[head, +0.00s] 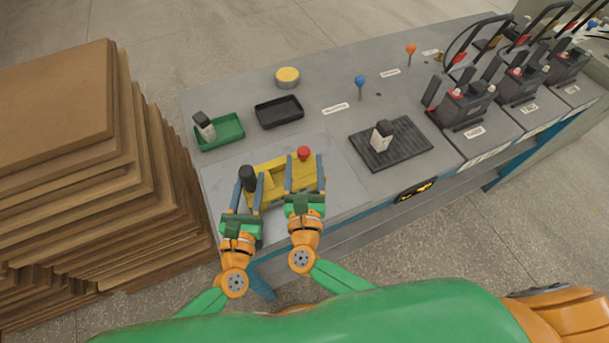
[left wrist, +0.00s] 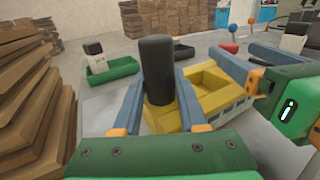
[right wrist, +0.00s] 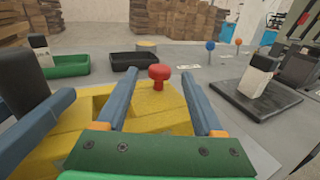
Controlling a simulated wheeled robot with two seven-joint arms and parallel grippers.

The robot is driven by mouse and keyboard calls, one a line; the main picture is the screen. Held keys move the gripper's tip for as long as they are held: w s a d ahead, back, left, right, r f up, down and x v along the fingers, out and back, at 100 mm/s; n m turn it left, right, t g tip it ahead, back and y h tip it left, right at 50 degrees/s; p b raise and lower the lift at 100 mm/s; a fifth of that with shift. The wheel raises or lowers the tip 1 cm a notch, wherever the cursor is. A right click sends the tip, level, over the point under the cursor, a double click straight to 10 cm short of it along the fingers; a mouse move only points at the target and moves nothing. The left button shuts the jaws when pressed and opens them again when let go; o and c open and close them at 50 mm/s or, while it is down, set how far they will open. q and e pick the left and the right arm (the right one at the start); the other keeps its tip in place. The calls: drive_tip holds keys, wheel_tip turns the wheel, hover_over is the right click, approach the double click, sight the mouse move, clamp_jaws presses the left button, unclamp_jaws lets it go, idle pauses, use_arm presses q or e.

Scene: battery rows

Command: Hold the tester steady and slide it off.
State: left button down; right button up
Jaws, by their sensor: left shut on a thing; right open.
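The yellow tester (head: 270,184) lies on a pale plate at the front left of the worktop. It has a black upright handle (head: 247,178) at its left end and a red knob (head: 304,152) at its right end. My left gripper (head: 247,192) is shut on the black handle; the left wrist view shows the handle (left wrist: 157,68) between its fingers. My right gripper (head: 304,172) is open over the right end, its fingers spread on either side of the red knob (right wrist: 159,75). The tester's underside is hidden.
A green tray (head: 231,139) holding a black-and-white block (head: 204,126) and an empty black tray (head: 279,112) stand behind. A ribbed black mat (head: 408,153) with a similar block (head: 381,137) is to the right. Stacked brown boards (head: 80,120) rise close on the left.

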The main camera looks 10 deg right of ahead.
drive_tip(key=s, duration=0.3)
drive_tip(key=s+a, duration=0.1)
drive_tip(key=s, duration=0.5)
drive_tip(key=shift+s+a, duration=0.15)
drive_tip(key=shift+s, duration=0.1)
use_arm(q)
drive_tip(key=shift+c, duration=1.9)
unclamp_jaws()
drive_tip(key=v, duration=1.2)
